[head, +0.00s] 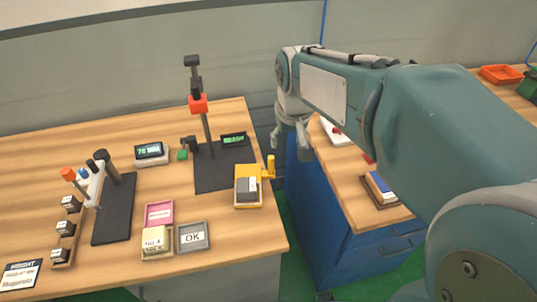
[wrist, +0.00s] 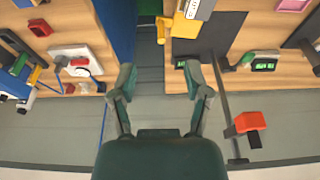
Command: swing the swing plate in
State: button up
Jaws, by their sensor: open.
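The yellow swing plate (head: 241,198) extends toward the front from the dark stand base (head: 215,174), near the right edge of the left table. A grey-and-white block lies on it, and a yellow upright handle (head: 270,165) stands at its right side. The plate also shows at the top of the wrist view (wrist: 186,27). My gripper (head: 289,138) is open and empty, behind and to the right of the handle in the head view. In the wrist view my gripper (wrist: 160,78) has its fingers spread, pointing toward the gap between the tables, apart from the plate.
The stand has a tall post with a red block (head: 198,104) and a green display (head: 234,140). A grey OK tray (head: 193,237) and a pink tray (head: 159,213) sit in front. A blue cabinet (head: 318,205) stands to the right, across a narrow gap.

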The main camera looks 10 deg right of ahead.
jog(key=w+f+g, duration=0.2)
jog(key=w+f, duration=0.5)
jog(key=w, duration=0.3)
send_over(271, 157)
jog(key=shift+g, duration=0.4)
jog(key=f, duration=0.5)
jog(key=shift+d, duration=0.2)
notch_tip(271, 157, down, 11)
jog(key=shift+w+a, duration=0.1)
jog(key=shift+a, duration=0.05)
grip_shut()
